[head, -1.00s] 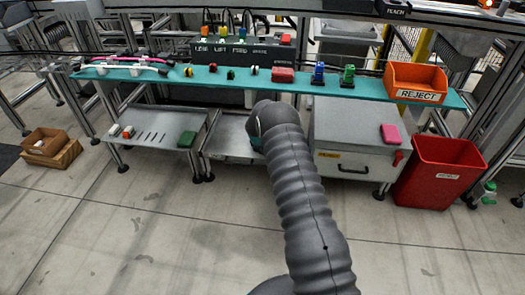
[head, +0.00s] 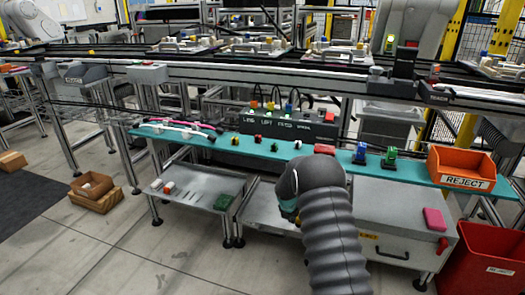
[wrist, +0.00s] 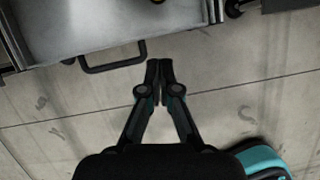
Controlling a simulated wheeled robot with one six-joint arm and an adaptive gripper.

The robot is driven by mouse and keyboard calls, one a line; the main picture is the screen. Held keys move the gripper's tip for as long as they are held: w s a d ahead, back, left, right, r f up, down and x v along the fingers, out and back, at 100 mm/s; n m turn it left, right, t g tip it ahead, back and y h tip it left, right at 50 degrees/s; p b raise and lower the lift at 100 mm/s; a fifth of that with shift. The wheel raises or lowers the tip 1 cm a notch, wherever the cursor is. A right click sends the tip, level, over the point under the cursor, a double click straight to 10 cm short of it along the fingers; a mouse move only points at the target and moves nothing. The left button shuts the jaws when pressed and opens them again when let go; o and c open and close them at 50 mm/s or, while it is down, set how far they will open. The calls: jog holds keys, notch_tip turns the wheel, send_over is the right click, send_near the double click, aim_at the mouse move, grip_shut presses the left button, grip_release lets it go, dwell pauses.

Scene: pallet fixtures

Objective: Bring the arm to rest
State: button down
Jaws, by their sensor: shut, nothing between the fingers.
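My arm rises from the bottom of the head view, its grey sleeve covering the front of the bench. My gripper (wrist: 159,68) shows in the wrist view with its two fingers together and nothing between them. It hangs over bare concrete floor, beside a grey cabinet's dark handle (wrist: 113,64). In the head view the arm hides most of the gripper.
A teal shelf (head: 235,149) carries several small coloured parts and an orange REJECT bin (head: 461,169). Below are a grey tray (head: 190,195), a grey cabinet (head: 395,220) and a red bin (head: 490,265). Floor at the left front is open.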

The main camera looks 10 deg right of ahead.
jog(key=s+m+g, duration=0.3)
jog(key=s+m, duration=0.8)
jog(key=m, duration=0.2)
jog(key=s+a+r+m+t+y, duration=0.1)
jog(key=s+r+m, duration=0.7)
jog(key=s+r, duration=1)
jog(key=s+a+r+m+t+y, duration=0.1)
jog(key=s+a+r+m+t, duration=0.2)
jog(key=s+r+m, duration=0.5)
jog(key=shift+s+a+r+t, duration=0.2)
jog(key=shift+s+r+t, duration=0.4)
jog(key=shift+s+r, duration=4.8)
jog(key=shift+s+f, duration=0.35)
jog(key=shift+f, duration=0.05)
